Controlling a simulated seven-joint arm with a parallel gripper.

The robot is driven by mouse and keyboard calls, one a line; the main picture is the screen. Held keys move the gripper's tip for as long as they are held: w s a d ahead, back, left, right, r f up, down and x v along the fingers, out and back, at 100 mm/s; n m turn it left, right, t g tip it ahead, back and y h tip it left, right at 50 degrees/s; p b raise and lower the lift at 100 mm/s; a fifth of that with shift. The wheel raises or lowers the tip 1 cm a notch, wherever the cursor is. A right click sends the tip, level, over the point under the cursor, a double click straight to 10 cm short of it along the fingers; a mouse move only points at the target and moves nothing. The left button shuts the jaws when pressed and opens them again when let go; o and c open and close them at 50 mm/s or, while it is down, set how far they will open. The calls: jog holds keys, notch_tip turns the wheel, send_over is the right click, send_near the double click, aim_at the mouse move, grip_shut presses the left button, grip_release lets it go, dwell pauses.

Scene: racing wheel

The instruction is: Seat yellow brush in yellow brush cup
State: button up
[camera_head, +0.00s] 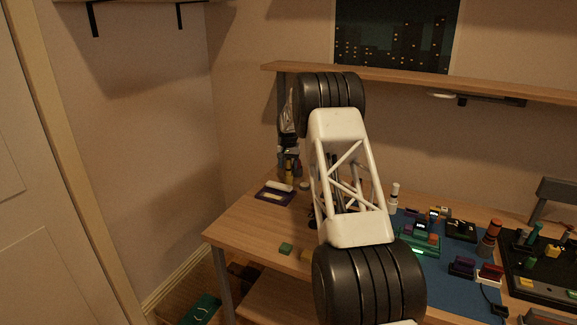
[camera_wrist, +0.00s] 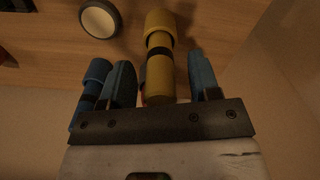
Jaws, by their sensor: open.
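The yellow brush (camera_wrist: 160,78), a yellow cylinder with a dark band and a wider far end, lies between my gripper's (camera_wrist: 163,80) two blue-grey fingers in the wrist view. The fingers are open, with a visible gap on the right side; contact on the left is unclear. In the head view my gripper (camera_head: 289,160) is at the back left of the desk, with the yellow brush (camera_head: 289,175) at its tips. I cannot pick out the yellow brush cup for certain in either view.
A blue cylinder (camera_wrist: 92,82) stands just left of my left finger. A round white-topped object (camera_wrist: 100,19) is beyond it. On the desk (camera_head: 245,230) are a dark tray with a white roll (camera_head: 276,190) and a green block (camera_head: 286,249). A blue mat (camera_head: 440,265) with several items lies right.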

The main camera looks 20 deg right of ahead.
notch_tip(320, 180, up, 7)
jog(key=shift+r, duration=0.15)
dwell(0.4)
dwell(0.8)
jog(key=shift+s+a+r, duration=0.15)
jog(key=shift+s+r, duration=0.1)
jog(key=shift+r, duration=0.1)
jog(key=s+a+r+n, duration=0.1)
jog(key=s+a+r, duration=0.3)
jog(key=s+r, duration=0.35)
jog(key=s+a+r, duration=0.4)
jog(key=s+r, duration=0.3)
jog(key=s, duration=0.2)
jog(key=s+a+r+n+t, duration=0.1)
jog(key=s+a+r, duration=0.2)
jog(key=s, duration=0.7)
jog(key=s+a+r+n, duration=0.1)
jog(key=s+a+r, duration=0.3)
jog(key=s, duration=0.6)
jog(key=s+a+f, duration=0.2)
jog(key=s, duration=1.1)
jog(key=s+a+f+n+t, duration=0.1)
jog(key=s+a+f, duration=0.1)
jog(key=s, duration=1.2)
jog(key=s+a+f+n, duration=0.1)
jog(key=s+a+f, duration=0.2)
jog(key=s, duration=1)
jog(key=shift+s+f+t, duration=0.2)
jog(key=shift+f+t, duration=0.1)
jog(key=shift+f, duration=0.4)
